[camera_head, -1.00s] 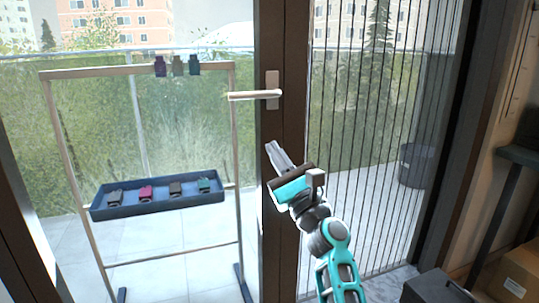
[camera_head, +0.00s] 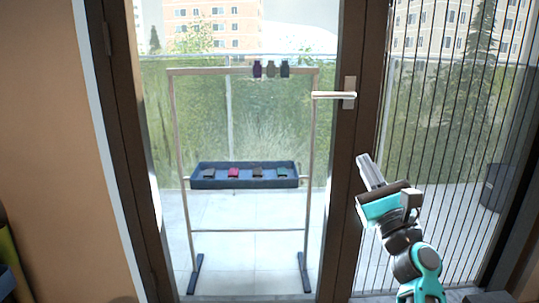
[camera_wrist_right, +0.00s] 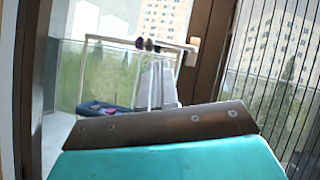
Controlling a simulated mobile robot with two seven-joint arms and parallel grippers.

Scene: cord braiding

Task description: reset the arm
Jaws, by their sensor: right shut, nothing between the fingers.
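My right gripper (camera_head: 364,160) is raised at the right of the head view, shut and empty, its fingers pointing up and to the left. It stands apart from the rack, in front of the dark door frame in the picture. In the right wrist view its fingers (camera_wrist_right: 157,85) stand together with nothing held, overlapping part of the rack. The wooden rack (camera_head: 175,130) stands upright left of it, with a purple clip (camera_head: 257,69), a grey clip (camera_head: 271,69) and a blue clip (camera_head: 285,69) at its top bar. My left gripper is in neither view.
A blue tray (camera_head: 245,184) on the rack holds several small dark, red and teal pieces. A glass door with a pale handle (camera_head: 333,95) and dark frame (camera_head: 343,200) is close to the rack's right post. A tan wall (camera_head: 55,150) is at the left.

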